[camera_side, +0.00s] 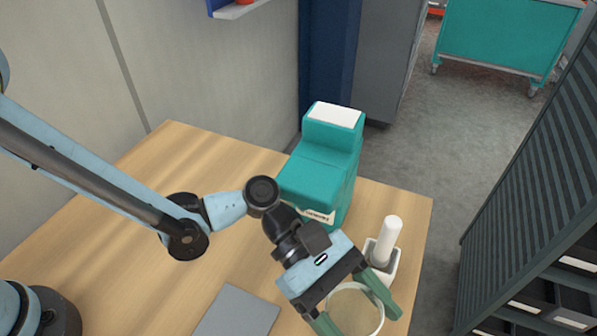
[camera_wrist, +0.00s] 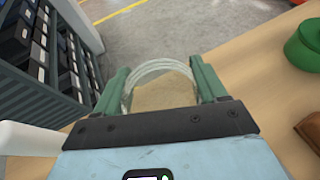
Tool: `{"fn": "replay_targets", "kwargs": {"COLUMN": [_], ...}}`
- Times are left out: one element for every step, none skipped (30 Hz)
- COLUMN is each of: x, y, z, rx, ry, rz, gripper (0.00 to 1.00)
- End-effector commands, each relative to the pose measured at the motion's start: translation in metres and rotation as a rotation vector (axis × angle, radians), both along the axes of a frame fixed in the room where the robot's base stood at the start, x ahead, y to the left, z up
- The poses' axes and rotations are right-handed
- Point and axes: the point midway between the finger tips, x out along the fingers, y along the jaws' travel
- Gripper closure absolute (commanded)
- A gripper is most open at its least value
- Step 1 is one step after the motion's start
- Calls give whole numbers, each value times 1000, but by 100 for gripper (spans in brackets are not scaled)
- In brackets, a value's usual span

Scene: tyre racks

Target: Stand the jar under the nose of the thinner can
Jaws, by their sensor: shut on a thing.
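The jar (camera_side: 353,311) is clear, round glass with a pale rim. It is at the front right of the table in the side view. My gripper (camera_side: 362,318) is shut on it, with one green finger on each side. In the wrist view my gripper (camera_wrist: 158,76) has the jar (camera_wrist: 160,94) between its fingers. I cannot tell whether the jar touches the table. A teal block-shaped body (camera_side: 318,172) with a white top and a front label stands behind my gripper and seems to be the thinner can. My wrist covers part of its front, and I cannot make out its nose.
A white cylinder (camera_side: 390,240) stands in a white holder close to the jar. A grey mat (camera_side: 236,313) lies on the wooden table (camera_side: 190,160). The wrist view shows a green round object (camera_wrist: 303,46) and a brown item (camera_wrist: 311,130). Dark racks (camera_side: 530,190) stand beyond the right edge.

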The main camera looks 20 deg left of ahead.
Motion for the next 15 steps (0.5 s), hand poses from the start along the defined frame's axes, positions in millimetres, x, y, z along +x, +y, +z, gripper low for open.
{"fn": "replay_targets", "kwargs": {"x": [1,1,1,0,1,0,0,1,0,0,0,0,0,0,0], "y": [0,0,0,0,0,0,0,0,0,0,0,0,0,0,0], "z": [-3,-5,-10,-13,-17,-22,-25,-28,-31,-33,-34,-35,-36,-36,-36], "rx": [-1,-1,-1,-1,-1,-1,-1,-1,-1,-1,-1,-1,-1,-1,-1], "ry": [0,1,1,1,0,0,0,0,0,0,0,0,0,0,0], "rz": [0,-1,-1,-1,0,0,0,0,0,0,0,0,0,0,0], "gripper": [69,69,69,69,69,69,69,69,69,69,69,69,69,69,69]}}
